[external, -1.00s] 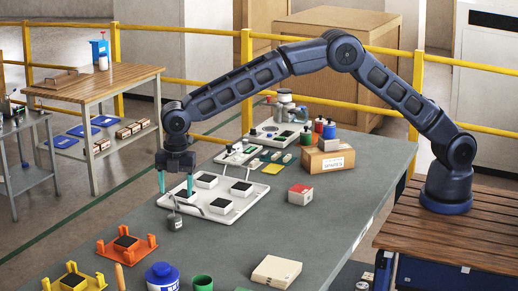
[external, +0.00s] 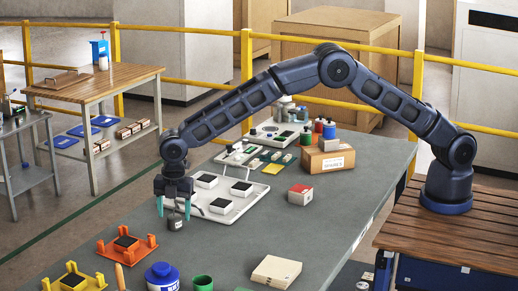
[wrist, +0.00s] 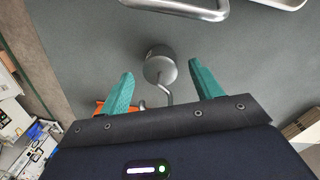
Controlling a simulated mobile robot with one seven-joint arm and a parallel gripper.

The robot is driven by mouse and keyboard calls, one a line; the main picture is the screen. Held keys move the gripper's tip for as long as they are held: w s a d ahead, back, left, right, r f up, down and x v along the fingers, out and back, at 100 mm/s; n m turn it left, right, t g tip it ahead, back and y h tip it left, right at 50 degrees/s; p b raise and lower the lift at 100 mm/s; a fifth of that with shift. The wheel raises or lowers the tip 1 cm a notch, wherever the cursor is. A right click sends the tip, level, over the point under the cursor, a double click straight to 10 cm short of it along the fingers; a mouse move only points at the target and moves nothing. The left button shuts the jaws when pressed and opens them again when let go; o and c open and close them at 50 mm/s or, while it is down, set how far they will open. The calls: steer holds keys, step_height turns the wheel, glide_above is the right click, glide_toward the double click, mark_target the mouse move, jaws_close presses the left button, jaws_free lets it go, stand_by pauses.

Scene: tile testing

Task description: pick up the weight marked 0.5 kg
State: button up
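A small grey cylindrical weight (external: 175,222) with a bent hook stands on the grey table in front of the white tray. It also shows in the wrist view (wrist: 160,67), with its hook pointing down between my fingers; no marking on it is readable. My gripper (external: 173,212) has teal fingers and is low over the weight. In the wrist view, my gripper (wrist: 160,82) is open, with one finger on each side of the weight and gaps between. I cannot tell whether the fingertips reach down to its body.
The white tray (external: 255,196) with several black-topped blocks lies just behind the weight. Orange fixtures (external: 127,243), a blue-lidded jar (external: 162,276) and a green cup (external: 203,283) stand toward the front. A red-and-white box (external: 300,194) is to the right. The table between is clear.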

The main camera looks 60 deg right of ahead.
jaws_close()
steer(key=shift+r, duration=0.15)
